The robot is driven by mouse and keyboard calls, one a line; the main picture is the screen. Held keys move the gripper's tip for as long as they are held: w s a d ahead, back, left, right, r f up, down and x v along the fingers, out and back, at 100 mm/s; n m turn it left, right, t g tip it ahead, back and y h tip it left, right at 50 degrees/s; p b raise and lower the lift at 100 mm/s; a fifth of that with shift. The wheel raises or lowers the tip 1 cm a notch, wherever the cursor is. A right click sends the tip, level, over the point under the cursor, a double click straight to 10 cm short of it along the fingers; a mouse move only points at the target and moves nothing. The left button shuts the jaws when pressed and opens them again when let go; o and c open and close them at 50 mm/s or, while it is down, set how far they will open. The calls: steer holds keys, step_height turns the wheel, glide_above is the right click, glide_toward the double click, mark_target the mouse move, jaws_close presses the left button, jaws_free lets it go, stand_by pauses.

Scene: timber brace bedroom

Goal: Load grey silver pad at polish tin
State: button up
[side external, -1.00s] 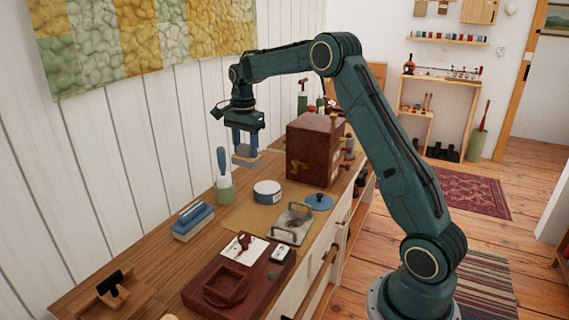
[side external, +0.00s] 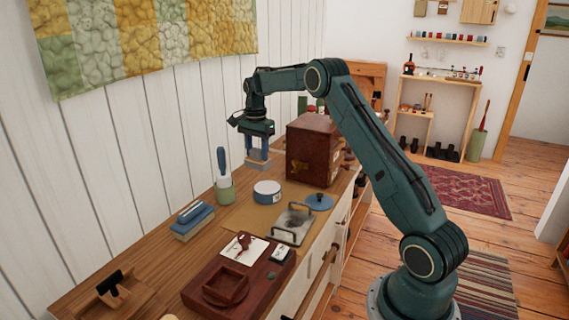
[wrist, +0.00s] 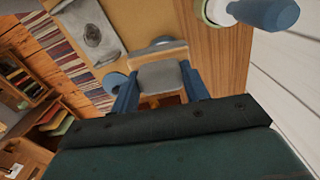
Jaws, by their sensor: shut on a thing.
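My gripper (side external: 257,163) is in the air behind the polish tin and left of the brown wooden box. In the wrist view my gripper (wrist: 160,92) has its blue fingers closed on the sides of the grey silver pad (wrist: 160,76). The pad is hard to make out in the side view. The polish tin (side external: 267,193), round with blue sides and a pale top, stands on the bench. It also shows in the wrist view (wrist: 160,46), partly hidden behind the pad. A blue lid (side external: 319,202) lies to its right.
The brown box (side external: 313,150) stands close right of my gripper. A green pot (side external: 225,192) with a blue-handled tool is left of the tin.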

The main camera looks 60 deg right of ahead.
steer(key=d+f, duration=0.3)
steer(key=d, duration=0.2)
steer(key=shift+f, duration=0.3)
steer(key=shift+s+d+f, duration=0.1)
steer(key=shift+f, duration=0.05)
steer(key=shift+f, duration=2.8)
steer(key=shift+f, duration=0.65)
stand_by(0.5)
step_height(320, 180, up, 7)
stand_by(1.3)
steer(key=shift+r, duration=0.1)
stand_by(0.4)
